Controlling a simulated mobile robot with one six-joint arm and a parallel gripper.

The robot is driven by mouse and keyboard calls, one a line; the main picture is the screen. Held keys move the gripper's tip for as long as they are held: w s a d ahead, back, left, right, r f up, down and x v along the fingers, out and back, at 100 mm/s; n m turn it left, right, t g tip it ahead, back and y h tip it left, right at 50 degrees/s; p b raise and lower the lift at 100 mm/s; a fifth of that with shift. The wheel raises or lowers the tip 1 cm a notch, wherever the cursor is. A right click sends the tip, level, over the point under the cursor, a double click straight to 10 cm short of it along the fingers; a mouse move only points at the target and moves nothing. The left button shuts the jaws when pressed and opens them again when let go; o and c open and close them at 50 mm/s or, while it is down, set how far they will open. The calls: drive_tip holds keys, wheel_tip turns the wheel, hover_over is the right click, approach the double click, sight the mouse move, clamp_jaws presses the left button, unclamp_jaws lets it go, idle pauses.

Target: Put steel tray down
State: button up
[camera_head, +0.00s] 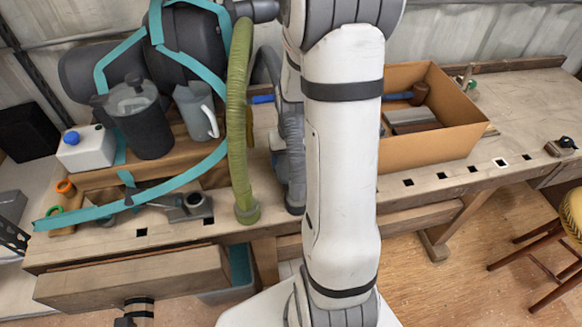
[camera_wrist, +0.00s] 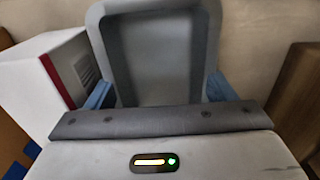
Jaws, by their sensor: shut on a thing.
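In the wrist view the steel tray (camera_wrist: 155,50) is a grey, rounded, shallow tray with a raised rim. Its hollow side faces the camera. My gripper (camera_wrist: 160,92) is shut on it, with a blue finger at each side of the tray. The tray's near end is hidden behind the dark gripper body. In the head view my white arm covers the middle of the picture, and I cannot make out the held tray there. I cannot tell whether the tray touches a surface.
A wooden workbench (camera_head: 425,186) crosses the head view. An open cardboard box (camera_head: 432,150) with tools stands right of my arm. The bench's right part is mostly clear. A white box (camera_wrist: 40,85) is left of the tray.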

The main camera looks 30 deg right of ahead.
sight(292, 169)
drive_tip(key=shift+f, duration=0.1)
drive_tip(key=shift+f, duration=0.1)
drive_tip(key=shift+f, duration=0.15)
drive_tip(key=o, duration=0.8)
drive_tip(key=shift+o, duration=0.2)
wheel_tip(292, 169, up, 12)
drive_tip(key=p, duration=0.1)
drive_tip(key=s+a+r+n+t, duration=0.1)
drive_tip(key=s+a+r, duration=0.2)
drive_tip(key=s+a, duration=0.3)
drive_tip(key=s+a+r+n+t, duration=0.1)
drive_tip(key=s+a+r+n, duration=0.1)
drive_tip(key=s+a, duration=0.4)
drive_tip(key=shift+a+r, duration=0.3)
drive_tip(key=shift+r, duration=0.5)
